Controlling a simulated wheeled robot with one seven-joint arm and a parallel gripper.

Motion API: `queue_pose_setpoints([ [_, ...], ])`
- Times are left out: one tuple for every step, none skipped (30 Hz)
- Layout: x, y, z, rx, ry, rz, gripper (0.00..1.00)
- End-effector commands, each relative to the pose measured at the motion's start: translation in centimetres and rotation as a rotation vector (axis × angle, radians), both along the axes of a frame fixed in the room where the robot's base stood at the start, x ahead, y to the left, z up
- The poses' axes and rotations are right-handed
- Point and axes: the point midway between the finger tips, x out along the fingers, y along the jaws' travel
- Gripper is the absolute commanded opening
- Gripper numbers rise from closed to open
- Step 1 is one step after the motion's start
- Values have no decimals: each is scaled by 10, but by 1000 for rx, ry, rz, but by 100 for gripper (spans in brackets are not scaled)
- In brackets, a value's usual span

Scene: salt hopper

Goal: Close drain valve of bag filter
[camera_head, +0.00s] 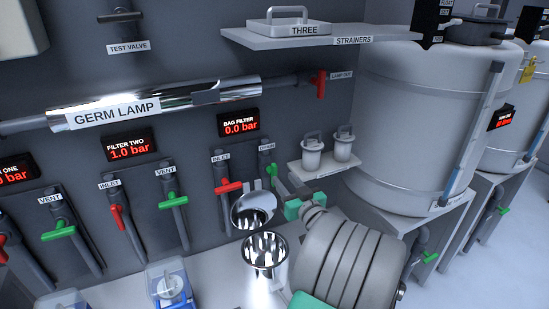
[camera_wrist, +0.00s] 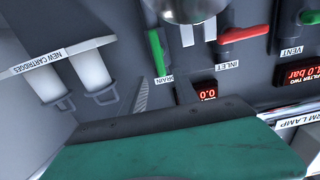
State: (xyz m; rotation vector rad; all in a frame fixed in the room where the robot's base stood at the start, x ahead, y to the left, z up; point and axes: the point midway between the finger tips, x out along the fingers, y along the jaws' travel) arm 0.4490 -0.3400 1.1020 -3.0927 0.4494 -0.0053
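The bag filter display (camera_head: 239,124) reads 0.0 bar. Below it, the drain valve's green handle (camera_head: 272,171) lies roughly along its pipe; it shows in the wrist view (camera_wrist: 157,52) above the upside-down DRAIN label. The red inlet handle (camera_head: 229,187) sits crosswise on its pipe to the left. My gripper (camera_head: 284,186), with teal parts, is close in front of and below the drain handle, partly covering its pipe. In the wrist view a ridged grey finger shows below the drain handle, apart from it. I see nothing held.
A shiny open metal vessel (camera_head: 265,251) and a round metal piece (camera_head: 253,208) are beside my arm on the left. A shelf with two white cartridges (camera_head: 312,154) is close on the right. A large tank (camera_head: 400,120) stands further right.

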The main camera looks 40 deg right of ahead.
Motion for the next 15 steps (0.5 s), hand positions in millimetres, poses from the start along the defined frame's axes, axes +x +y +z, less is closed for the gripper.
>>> queue_pose_setpoints([
  [5, -1, 2, 0, -3, 0, 36],
  [9, -3, 2, -1, -3, 1, 36],
  [16, -3, 2, -1, -2, 4, 36],
  [22, -4, 2, -2, -2, 5, 36],
  [28, -5, 2, 0, -1, 6, 36],
  [36, -8, 3, 1, 0, 6, 36],
  [42, -10, 2, 0, 0, 6, 36],
  [48, -11, 2, 0, 0, 6, 36],
  [54, -13, 2, 1, 0, 5, 36],
  [59, -14, 2, 1, 1, 6, 36],
  [63, -16, 1, 0, 1, 5, 36],
  [67, -17, 1, 0, 0, 4, 36],
  [69, -18, 1, 0, 0, 4, 36],
  [71, -18, 0, 0, 0, 4, 36],
  [72, -19, 0, 1, 0, 3, 36],
])
